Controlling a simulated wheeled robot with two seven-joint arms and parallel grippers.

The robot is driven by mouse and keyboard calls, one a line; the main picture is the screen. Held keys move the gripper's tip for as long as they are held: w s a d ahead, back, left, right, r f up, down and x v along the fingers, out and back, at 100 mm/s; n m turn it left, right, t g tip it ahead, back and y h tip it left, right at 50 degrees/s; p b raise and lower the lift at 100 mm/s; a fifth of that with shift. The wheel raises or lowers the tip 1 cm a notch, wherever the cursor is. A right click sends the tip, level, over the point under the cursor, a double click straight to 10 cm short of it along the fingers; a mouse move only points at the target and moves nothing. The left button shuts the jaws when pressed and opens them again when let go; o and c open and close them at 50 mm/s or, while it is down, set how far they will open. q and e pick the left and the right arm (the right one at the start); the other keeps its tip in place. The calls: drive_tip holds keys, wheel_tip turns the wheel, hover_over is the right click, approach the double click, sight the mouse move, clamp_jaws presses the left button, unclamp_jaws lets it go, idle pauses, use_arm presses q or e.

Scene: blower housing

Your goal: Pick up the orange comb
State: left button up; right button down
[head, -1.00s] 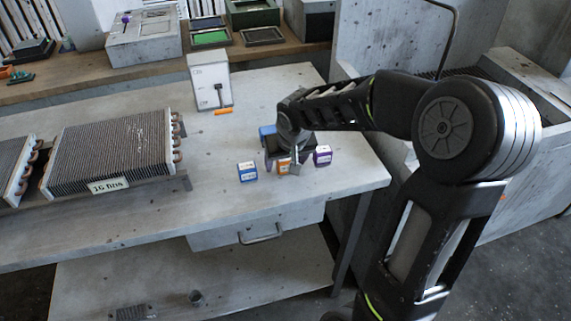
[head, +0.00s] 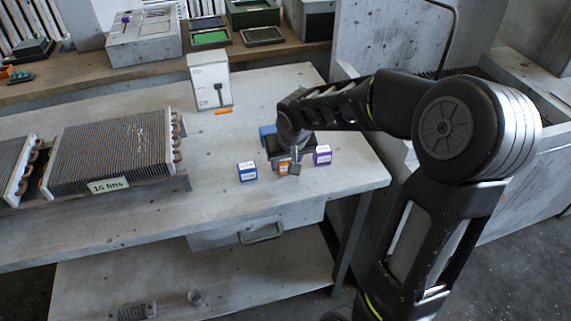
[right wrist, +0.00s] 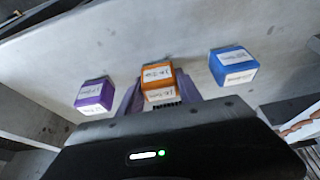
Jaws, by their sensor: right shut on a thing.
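The orange comb (head: 283,167) is a small orange block with white labels at the table's front right. In the right wrist view the orange comb (right wrist: 157,82) sits between the two fingers of my right gripper (right wrist: 158,96), with a row of dark teeth showing below it. My right gripper (head: 288,165) is shut on it in the head view, partly hiding it. I cannot tell whether the comb touches the table. My left gripper is not in view.
A blue block (head: 247,171) and a purple block (head: 322,155) stand on either side, close by. Another blue thing (head: 267,132) is partly hidden behind my wrist. A finned coil (head: 112,150) lies left; a white box (head: 209,82) stands behind. Bare tabletop lies between.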

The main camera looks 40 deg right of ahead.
drive_tip(key=shift+r, duration=0.1)
wheel_tip(320, 180, up, 10)
drive_tip(key=shift+f, duration=0.1)
idle(0.5)
idle(0.4)
